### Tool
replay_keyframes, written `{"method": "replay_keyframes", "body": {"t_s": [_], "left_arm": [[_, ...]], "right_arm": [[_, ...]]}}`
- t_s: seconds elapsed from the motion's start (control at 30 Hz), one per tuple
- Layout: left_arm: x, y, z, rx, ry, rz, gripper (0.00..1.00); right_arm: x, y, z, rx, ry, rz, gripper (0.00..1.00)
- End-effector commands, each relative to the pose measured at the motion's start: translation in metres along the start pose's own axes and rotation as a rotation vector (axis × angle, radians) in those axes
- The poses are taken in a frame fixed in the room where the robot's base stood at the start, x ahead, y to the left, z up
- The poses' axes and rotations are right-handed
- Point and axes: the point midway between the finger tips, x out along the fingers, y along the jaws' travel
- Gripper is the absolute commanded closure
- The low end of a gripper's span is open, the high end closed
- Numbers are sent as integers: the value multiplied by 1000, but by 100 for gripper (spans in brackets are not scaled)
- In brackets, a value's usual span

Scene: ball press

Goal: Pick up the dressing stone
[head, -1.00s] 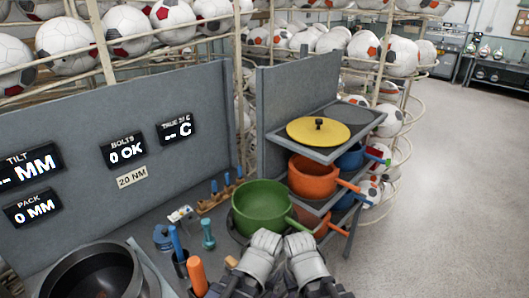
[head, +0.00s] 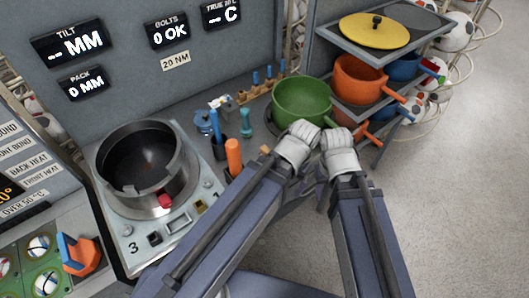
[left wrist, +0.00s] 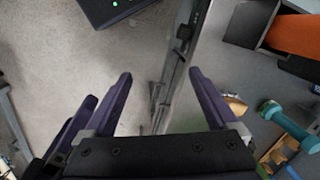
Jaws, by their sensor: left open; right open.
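I cannot pick out the dressing stone for certain in either view. My left gripper (head: 298,146) and right gripper (head: 339,152) are side by side at the bench's front edge, in front of the green pot (head: 300,101). Their fingers are hard to make out in the head view. In the left wrist view my left gripper (left wrist: 160,88) is open and empty, its fingers apart over the floor and a bench edge. A tan rounded thing (left wrist: 237,106), partly hidden by the right finger, lies near a teal dumbbell-shaped tool (left wrist: 285,125). That tool also stands in the head view (head: 246,124).
A black round pot (head: 149,167) sits on the control unit at left. An orange handle (head: 234,157) stands in front of a cup with a blue-handled tool (head: 215,128). An orange-and-blue piece (head: 80,255) is at lower left.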

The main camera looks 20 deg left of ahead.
Motion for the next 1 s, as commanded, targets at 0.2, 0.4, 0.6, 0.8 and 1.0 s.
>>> {"method": "replay_keyframes", "body": {"t_s": [0.2,0.4,0.6,0.8,1.0], "left_arm": [[-4,-32,-37,66,9,26,3],[-6,-104,-88,222,44,68,3],[-5,-147,-106,316,70,84,3],[-3,-150,-106,333,74,85,3],[13,-148,-106,331,74,85,3]], "right_arm": [[-5,0,0,0,0,0,50],[-12,1,1,0,0,0,50],[-14,1,1,-1,0,0,50],[-12,1,1,0,0,0,50],[4,0,0,0,0,0,50]]}}
